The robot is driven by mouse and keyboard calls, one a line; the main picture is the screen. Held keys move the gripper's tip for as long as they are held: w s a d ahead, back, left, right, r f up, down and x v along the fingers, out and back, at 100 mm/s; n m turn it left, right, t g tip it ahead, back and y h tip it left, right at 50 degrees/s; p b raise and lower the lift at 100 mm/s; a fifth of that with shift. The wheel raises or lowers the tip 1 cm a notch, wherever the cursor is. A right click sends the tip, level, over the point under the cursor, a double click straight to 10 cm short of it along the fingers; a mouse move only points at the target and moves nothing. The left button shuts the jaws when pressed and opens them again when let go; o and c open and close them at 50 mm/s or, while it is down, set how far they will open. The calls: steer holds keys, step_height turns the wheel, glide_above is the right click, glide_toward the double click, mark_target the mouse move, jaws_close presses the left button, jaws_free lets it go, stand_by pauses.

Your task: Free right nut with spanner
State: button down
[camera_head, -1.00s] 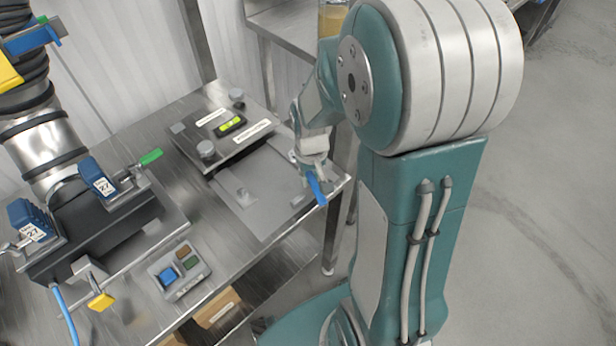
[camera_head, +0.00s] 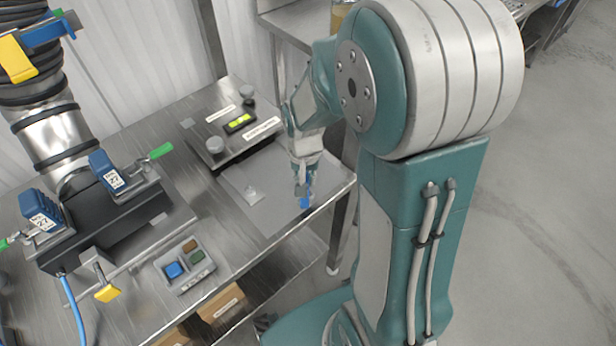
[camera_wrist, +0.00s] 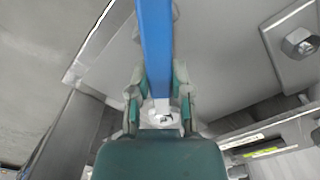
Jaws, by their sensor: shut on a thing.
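My gripper (camera_head: 301,188) is shut on a long blue bar, which looks like the spanner (camera_head: 307,203). It is over the right front part of the grey plate on the bench. In the wrist view the spanner (camera_wrist: 155,45) runs away from between the fingers (camera_wrist: 158,95); its far end is out of frame. A metal hex nut (camera_wrist: 300,42) on a small plate stands at the upper right of the wrist view, apart from the spanner. A small fitting (camera_head: 251,193), perhaps this nut, shows left of my gripper in the head view. I cannot tell which is the right nut.
A grey panel with knobs and a green level (camera_head: 239,124) stands behind the plate. A black manifold with blue clamps (camera_head: 110,172) and a ribbed hose fills the left. Open floor lies right.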

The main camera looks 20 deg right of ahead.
steer(key=shift+r, duration=1.15)
stand_by(1.2)
steer(key=shift+r, duration=1.95)
steer(key=s+a+r+n, duration=0.3)
steer(key=s+r+n, duration=0.2)
steer(key=s+n, duration=0.45)
steer(key=m, duration=0.1)
glide_above(290, 187)
steer(key=s, duration=0.1)
steer(key=f, duration=0.8)
steer(key=shift+s, duration=0.2)
steer(key=shift+w+f, duration=0.4)
steer(key=shift+f, duration=0.15)
steer(key=shift+w+f, duration=0.2)
steer(key=shift+f, duration=1.5)
